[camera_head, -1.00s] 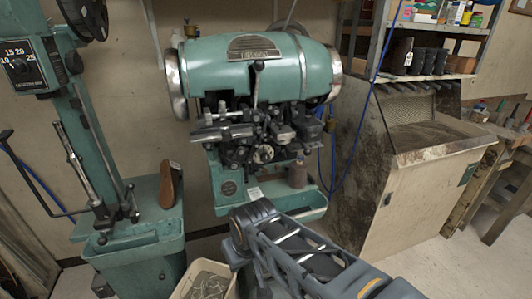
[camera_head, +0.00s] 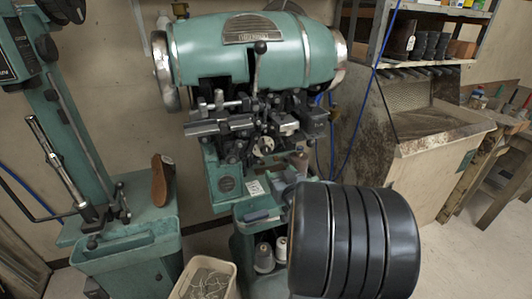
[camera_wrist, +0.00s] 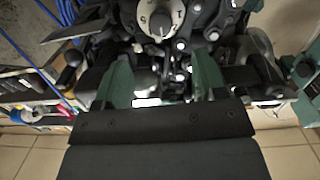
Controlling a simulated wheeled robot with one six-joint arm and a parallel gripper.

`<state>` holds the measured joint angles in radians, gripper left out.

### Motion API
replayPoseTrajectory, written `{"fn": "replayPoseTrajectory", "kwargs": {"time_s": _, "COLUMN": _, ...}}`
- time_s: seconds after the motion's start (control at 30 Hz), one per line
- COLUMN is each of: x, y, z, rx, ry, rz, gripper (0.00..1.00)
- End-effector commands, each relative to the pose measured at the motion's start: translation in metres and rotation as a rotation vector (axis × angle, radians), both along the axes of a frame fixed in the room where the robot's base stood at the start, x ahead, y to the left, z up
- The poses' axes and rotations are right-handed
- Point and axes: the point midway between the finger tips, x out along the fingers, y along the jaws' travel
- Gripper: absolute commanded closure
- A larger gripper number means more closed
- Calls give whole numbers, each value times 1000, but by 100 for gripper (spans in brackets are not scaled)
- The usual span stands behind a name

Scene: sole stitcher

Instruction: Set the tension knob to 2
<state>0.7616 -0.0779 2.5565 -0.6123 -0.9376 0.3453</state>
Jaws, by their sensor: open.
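The green stitching machine (camera_head: 240,60) stands against the wall in the head view. A small white round dial (camera_head: 263,146) sits low in its dark mechanism. In the wrist view a white dial (camera_wrist: 160,18) with dark marks and a grey centre knob is cut by the top edge.
My dark ribbed arm part fills the lower right of the head view. A green column with a partly cut-off black dial plate (camera_head: 12,58) stands at left. A bin (camera_head: 205,278) and thread spools (camera_head: 264,256) are below. A cabinet (camera_head: 425,150) stands at right.

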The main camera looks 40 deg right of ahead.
Motion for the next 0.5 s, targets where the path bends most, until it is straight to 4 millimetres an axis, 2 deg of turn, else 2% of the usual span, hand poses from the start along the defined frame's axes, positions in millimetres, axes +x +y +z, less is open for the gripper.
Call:
{"fn": "replayPoseTrajectory", "kwargs": {"time_s": 0.17, "x": -2, "y": -5, "z": 4, "rx": 4, "ry": -55, "rz": 22, "gripper": 35}}
{"fn": "replayPoseTrajectory", "kwargs": {"time_s": 0.5, "x": 19, "y": -9, "z": 11, "rx": 8, "ry": -60, "rz": 29, "gripper": 35}}
